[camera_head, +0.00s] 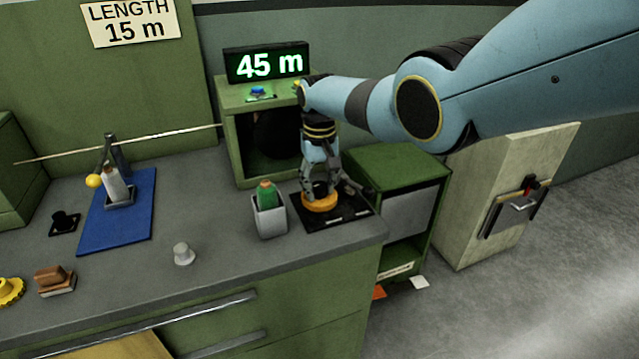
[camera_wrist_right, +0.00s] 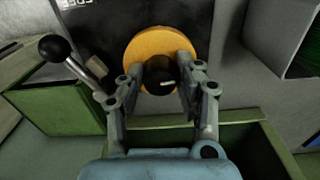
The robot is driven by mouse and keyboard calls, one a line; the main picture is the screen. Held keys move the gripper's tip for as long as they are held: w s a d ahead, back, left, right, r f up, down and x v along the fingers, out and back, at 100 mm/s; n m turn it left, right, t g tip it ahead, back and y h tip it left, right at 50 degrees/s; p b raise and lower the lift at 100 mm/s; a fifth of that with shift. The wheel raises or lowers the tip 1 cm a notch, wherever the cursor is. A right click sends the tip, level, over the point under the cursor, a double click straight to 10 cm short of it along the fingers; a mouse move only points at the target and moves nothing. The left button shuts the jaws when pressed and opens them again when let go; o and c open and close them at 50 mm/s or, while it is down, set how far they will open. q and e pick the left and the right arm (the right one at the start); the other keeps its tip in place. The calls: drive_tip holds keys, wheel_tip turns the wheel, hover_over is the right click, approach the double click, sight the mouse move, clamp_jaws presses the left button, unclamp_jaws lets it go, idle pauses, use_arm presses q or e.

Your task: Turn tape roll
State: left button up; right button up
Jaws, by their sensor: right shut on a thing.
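An orange tape roll (camera_head: 319,203) sits on a black plate (camera_head: 349,219) near the counter's right front corner. In the right wrist view the tape roll (camera_wrist_right: 150,48) shows as an orange ring around a dark hub. My right gripper (camera_head: 322,190) points down over the roll and is shut on it. In the right wrist view the fingers of my right gripper (camera_wrist_right: 163,80) reach to the roll's near side. A dark ball-ended lever (camera_wrist_right: 57,48) shows left of the fingers. My left gripper is not in view.
A grey cup with a green item (camera_head: 268,216) stands left of the plate. A green box with a lit "45 m" display (camera_head: 266,63) is behind. A white knob (camera_head: 183,254) and a blue mat (camera_head: 119,228) lie further left. Floor is open at right.

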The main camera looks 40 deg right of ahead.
sight(320, 185)
drive_tip(key=shift+w+r+m, duration=0.1)
drive_tip(key=shift+m, duration=0.2)
drive_tip(key=o, duration=1.1)
drive_tip(key=shift+o, duration=0.2)
wheel_tip(320, 185, up, 12)
idle(0.4)
